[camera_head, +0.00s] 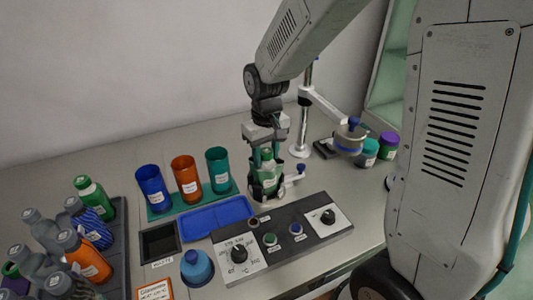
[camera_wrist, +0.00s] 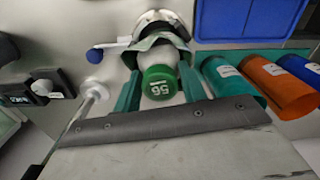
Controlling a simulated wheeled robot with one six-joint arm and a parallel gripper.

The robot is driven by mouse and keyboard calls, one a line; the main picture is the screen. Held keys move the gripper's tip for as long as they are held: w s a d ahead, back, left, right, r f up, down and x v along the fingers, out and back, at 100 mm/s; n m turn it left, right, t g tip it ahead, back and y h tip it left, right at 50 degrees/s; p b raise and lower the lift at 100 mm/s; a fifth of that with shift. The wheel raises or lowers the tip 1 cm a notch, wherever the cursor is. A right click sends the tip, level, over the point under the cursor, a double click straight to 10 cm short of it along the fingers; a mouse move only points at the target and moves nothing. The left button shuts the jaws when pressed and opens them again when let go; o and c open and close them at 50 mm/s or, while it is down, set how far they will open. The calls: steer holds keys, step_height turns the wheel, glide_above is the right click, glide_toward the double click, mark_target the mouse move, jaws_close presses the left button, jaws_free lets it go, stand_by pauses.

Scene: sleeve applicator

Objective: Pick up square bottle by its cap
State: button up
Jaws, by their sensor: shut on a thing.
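The square bottle (camera_head: 267,177) stands upright in a round holder (camera_head: 268,199) behind the control panel. Its lower part is hidden by the holder and a sleeve around it. Its green cap (camera_wrist: 160,82) has white "56" markings on top and sits between the two teal fingers in the wrist view. My gripper (camera_head: 266,154) points down from above and is shut on the cap; it also shows in the wrist view (camera_wrist: 160,90).
The control panel (camera_head: 281,221) with knobs lies in front of the holder. Blue, orange and teal cups (camera_head: 218,171) stand to its left, beside a blue tray (camera_head: 216,217). A post with an arm (camera_head: 301,125) rises behind to the right. A bottle rack (camera_head: 119,224) is at far left.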

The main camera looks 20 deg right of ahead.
steer(key=shift+r, duration=0.55)
steer(key=shift+c, duration=0.8)
steer(key=shift+r, duration=3.15)
